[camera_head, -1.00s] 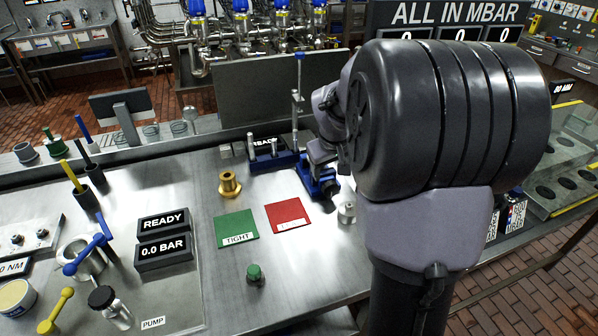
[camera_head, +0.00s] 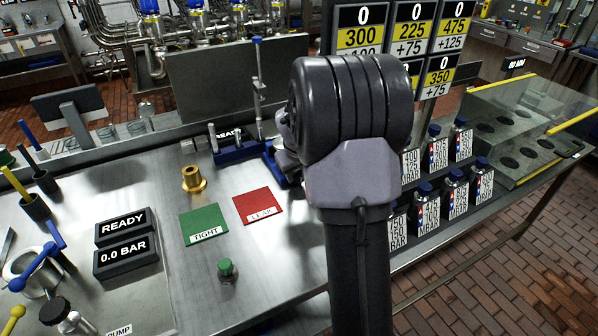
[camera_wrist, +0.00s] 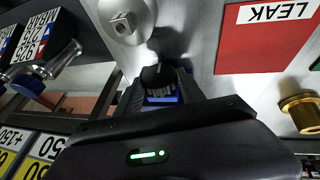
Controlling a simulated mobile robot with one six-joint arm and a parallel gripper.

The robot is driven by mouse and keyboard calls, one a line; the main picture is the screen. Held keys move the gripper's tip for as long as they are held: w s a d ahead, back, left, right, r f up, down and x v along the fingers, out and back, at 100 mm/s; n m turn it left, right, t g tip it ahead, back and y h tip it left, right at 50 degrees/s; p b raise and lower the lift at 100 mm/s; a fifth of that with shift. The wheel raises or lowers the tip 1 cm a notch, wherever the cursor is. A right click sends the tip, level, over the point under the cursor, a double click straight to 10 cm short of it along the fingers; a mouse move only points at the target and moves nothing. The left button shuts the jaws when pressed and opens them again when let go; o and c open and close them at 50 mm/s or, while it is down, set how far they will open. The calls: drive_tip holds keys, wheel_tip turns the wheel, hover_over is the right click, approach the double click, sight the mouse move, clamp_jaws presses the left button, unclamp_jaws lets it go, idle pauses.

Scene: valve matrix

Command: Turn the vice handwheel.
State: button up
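The blue vice (camera_head: 241,153) stands at the back of the steel bench in the head view, partly behind my arm. In the wrist view a blue part (camera_wrist: 163,99) shows between my fingers, with a small dark rounded part (camera_wrist: 155,76) just beyond it. I cannot tell for sure whether that dark part is the vice handwheel; no handwheel is clear in the head view. My gripper (camera_wrist: 160,82) reaches down at the vice with its two dark fingers apart, one on each side of these parts. Contact is too dark to judge.
A round metal piece with a square stud (camera_wrist: 124,24) lies close to my fingers. The red LEAK plate (camera_head: 258,206), green TIGHT plate (camera_head: 204,226), brass fitting (camera_head: 193,180) and green-topped knob (camera_head: 226,269) are nearby. Several labelled bottles (camera_head: 457,193) stand right of my arm.

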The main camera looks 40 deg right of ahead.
drive_tip(key=c, duration=0.8)
drive_tip(key=shift+o, duration=0.2)
drive_tip(key=shift+p, duration=0.3)
drive_tip(key=shift+s+d+r+y+p, duration=0.1)
drive_tip(key=shift+d+r+y+p, duration=0.1)
drive_tip(key=shift+y+p, duration=0.8)
drive_tip(key=shift+d+f+m+t+y+p, duration=0.25)
drive_tip(key=shift+m+t+y+p, duration=0.2)
drive_tip(key=shift+y, duration=0.55)
drive_tip(key=y, duration=0.1)
drive_tip(key=t+y, duration=0.1)
drive_tip(key=y, duration=0.1)
drive_tip(key=shift+s+d+f+m, duration=0.1)
drive_tip(key=shift+d+m, duration=0.2)
drive_tip(key=shift+m, duration=0.05)
drive_tip(key=y, duration=0.1)
drive_tip(key=t+y, duration=0.1)
drive_tip(key=y, duration=0.1)
drive_tip(key=m+y, duration=0.1)
drive_tip(key=y, duration=0.1)
drive_tip(key=shift+s+d+f+t, duration=0.1)
drive_tip(key=shift+d+f+t, duration=0.15)
drive_tip(key=shift+f, duration=0.05)
